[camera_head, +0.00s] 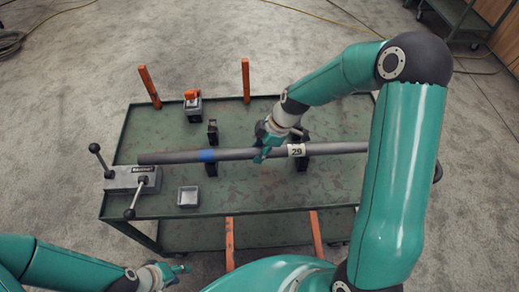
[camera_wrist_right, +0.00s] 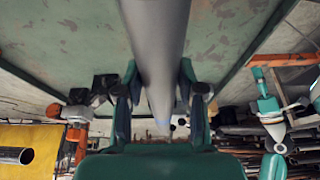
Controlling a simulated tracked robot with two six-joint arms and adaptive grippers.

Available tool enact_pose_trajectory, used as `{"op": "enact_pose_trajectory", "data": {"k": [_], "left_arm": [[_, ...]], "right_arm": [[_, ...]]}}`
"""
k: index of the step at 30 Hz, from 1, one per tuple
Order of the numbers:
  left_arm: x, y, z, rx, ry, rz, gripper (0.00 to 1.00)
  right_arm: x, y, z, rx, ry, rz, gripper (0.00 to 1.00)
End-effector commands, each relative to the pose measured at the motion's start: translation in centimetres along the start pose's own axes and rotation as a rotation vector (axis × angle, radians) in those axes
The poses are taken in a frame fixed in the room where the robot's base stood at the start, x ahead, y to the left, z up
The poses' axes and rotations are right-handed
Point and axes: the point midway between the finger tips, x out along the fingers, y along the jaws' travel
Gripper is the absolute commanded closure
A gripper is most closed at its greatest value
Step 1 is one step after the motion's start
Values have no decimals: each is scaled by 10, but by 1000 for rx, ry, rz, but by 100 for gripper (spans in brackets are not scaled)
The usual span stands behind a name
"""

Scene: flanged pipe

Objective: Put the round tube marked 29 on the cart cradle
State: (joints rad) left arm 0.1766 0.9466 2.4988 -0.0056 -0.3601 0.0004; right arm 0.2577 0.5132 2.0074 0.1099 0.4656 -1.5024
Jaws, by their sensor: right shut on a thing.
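The round tube marked 29 (camera_head: 240,154) is long and grey with a blue band and a pale label. It lies level across the green cart in the head view. My right gripper (camera_head: 262,152) is shut around it, between the band and the label. In the right wrist view the tube (camera_wrist_right: 157,40) runs between the fingers (camera_wrist_right: 160,95). Black cradle posts (camera_head: 212,131) show behind and in front of the tube at two places. I cannot tell whether it rests on them. My left gripper (camera_head: 175,271) is low at the left, away from the tube; its opening is unclear.
On the cart (camera_head: 250,200), a grey vise (camera_head: 132,180) with black-knobbed handles stands by the tube's left end. A small grey tray (camera_head: 188,197) and an orange-topped block (camera_head: 193,104) stand nearby. Orange posts (camera_head: 149,87) rise at the back edge. The front middle is clear.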

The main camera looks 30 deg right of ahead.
Motion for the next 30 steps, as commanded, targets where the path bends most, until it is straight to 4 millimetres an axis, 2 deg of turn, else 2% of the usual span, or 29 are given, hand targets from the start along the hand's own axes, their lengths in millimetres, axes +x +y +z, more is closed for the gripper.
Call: {"op": "enact_pose_trajectory", "data": {"k": [24, 25, 30], "left_arm": [[14, -5, 0, 0, 0, 0, 63], [13, -5, 0, 0, 0, 0, 63], [12, -4, 0, 0, 0, 0, 63]], "right_arm": [[8, 1, 4, 0, 1, 3, 100], [8, 1, 3, 0, 1, 3, 59], [8, 0, 3, 0, 1, 2, 33]]}}
